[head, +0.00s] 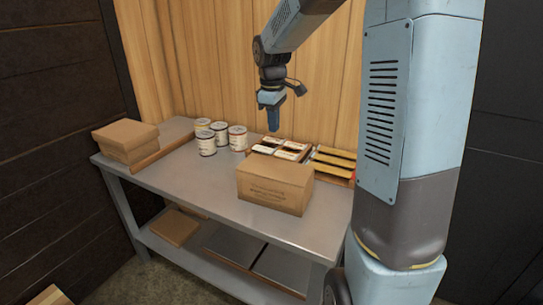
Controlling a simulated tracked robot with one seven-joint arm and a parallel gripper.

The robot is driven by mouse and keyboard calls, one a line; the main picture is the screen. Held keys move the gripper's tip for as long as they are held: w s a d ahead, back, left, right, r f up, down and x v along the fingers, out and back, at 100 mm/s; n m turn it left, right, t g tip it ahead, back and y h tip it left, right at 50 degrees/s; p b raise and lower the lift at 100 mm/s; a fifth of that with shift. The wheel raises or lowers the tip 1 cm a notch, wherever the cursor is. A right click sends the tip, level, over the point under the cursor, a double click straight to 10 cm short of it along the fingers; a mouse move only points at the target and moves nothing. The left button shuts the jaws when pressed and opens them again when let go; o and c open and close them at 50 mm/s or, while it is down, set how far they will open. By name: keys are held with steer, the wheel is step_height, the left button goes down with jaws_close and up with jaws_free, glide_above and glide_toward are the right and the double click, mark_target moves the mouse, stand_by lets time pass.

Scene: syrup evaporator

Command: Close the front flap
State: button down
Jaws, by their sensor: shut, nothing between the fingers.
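A brown cardboard box (272,197) with dark print on its front stands near the front edge of the grey table. A plain cardboard panel (276,172) shows along its top front; I cannot tell how far this flap is folded. Several dark and white labelled items (282,149) show just behind the panel; whether they sit inside the box is unclear. My gripper (272,125) points down above and behind the box, shut and empty, apart from the cardboard. The box's far side is hidden.
Several white labelled cans (220,138) stand left of the box. Stacked brown cardboard (126,139) lies at the table's left end. Yellow-topped strips (334,162) lie at the right, partly behind my arm. The tabletop (185,178) left of the box is clear. A wooden wall stands behind.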

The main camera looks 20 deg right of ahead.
mark_target(274, 168)
steer(key=f, duration=1.4)
steer(key=shift+w+d, duration=0.3)
steer(key=shift+w, duration=0.1)
steer(key=shift+a+f, duration=0.1)
